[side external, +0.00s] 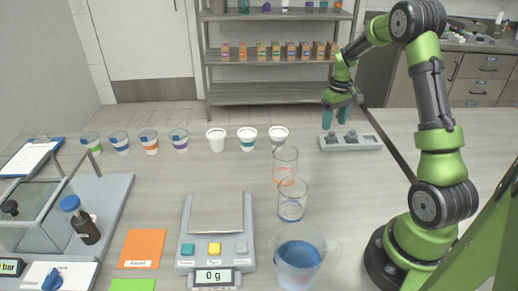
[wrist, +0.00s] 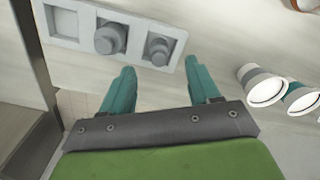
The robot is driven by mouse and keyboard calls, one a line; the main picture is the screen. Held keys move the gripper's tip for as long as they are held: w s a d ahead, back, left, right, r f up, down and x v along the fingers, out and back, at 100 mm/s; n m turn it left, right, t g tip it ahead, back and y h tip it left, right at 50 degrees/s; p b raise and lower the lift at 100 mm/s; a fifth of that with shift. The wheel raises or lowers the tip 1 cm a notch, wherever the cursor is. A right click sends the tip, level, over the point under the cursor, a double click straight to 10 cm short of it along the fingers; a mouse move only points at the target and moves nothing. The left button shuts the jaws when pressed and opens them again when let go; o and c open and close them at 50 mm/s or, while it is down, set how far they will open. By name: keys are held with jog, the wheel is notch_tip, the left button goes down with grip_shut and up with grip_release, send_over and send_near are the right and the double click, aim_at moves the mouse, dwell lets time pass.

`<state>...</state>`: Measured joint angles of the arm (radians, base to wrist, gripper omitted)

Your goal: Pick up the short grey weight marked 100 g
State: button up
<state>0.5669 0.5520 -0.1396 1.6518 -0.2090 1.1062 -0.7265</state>
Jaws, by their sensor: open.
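Two grey knobbed weights sit in a pale tray (side external: 368,144) at the back right of the table. In the wrist view the smaller weight (wrist: 157,50) is in the right slot of the tray and the larger weight (wrist: 110,38) is in the middle slot. No 100 g mark is readable on either. The side view also shows the smaller one (side external: 331,138) and the larger one (side external: 351,136). My gripper (side external: 342,117) is open and empty above the tray. In the wrist view its teal fingertips (wrist: 160,69) are apart, just short of the smaller weight.
A row of cups (side external: 216,140) stands left of the tray. Clear beakers (side external: 292,201) stand in front of it. A scale (side external: 216,245) reading 0 g is at the front middle. A shelf (side external: 280,95) stands behind the table. The left slot in the wrist view (wrist: 62,20) looks empty.

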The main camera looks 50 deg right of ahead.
aim_at(332, 132)
jog(key=shift+d+f, duration=0.1)
jog(key=shift+f, duration=2.6)
jog(key=shift+r, duration=0.1)
grip_shut()
